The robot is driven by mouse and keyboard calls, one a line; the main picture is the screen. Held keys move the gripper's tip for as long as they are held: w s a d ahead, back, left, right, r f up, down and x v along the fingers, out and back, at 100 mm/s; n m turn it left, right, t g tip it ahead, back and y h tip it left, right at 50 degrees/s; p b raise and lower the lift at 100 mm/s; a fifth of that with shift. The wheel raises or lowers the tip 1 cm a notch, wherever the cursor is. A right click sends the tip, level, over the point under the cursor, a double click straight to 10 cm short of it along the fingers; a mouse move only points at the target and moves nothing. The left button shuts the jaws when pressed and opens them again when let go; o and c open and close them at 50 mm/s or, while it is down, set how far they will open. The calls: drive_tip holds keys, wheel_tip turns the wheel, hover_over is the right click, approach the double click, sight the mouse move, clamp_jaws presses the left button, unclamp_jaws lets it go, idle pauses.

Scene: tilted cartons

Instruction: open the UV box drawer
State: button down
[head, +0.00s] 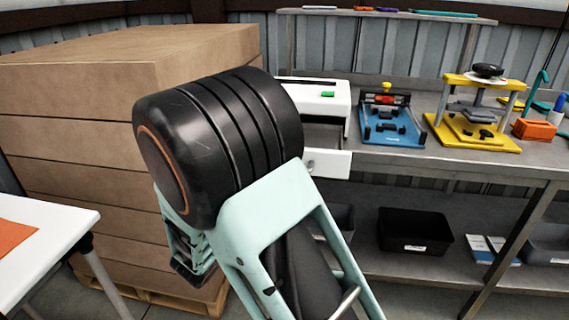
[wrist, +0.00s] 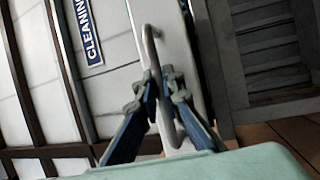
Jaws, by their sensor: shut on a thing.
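The UV box (head: 325,95) is a white box with a green patch on top, on the back workbench. Its white drawer (head: 332,164) stands pulled out from the box, and its dark inside shows behind the front panel. In the wrist view my gripper (wrist: 164,88) has its two blue-grey fingers closed around the thin grey bar handle (wrist: 152,42) of the drawer. The fingertips meet at about the middle of the bar.
A blue fixture (head: 390,125) and a yellow press (head: 472,125) stand right of the box. An orange bin (head: 534,130) is farther right. A black bin (head: 415,230) sits on the lower shelf. Stacked cartons (head: 80,120) fill the left, with a white table (head: 60,235) in front.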

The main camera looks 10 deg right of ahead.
drive_tip(key=shift+s, duration=0.2)
drive_tip(key=c, duration=2)
unclamp_jaws()
drive_tip(key=shift+c, duration=0.2)
drive_tip(key=shift+a, duration=0.1)
drive_tip(key=v, duration=1.2)
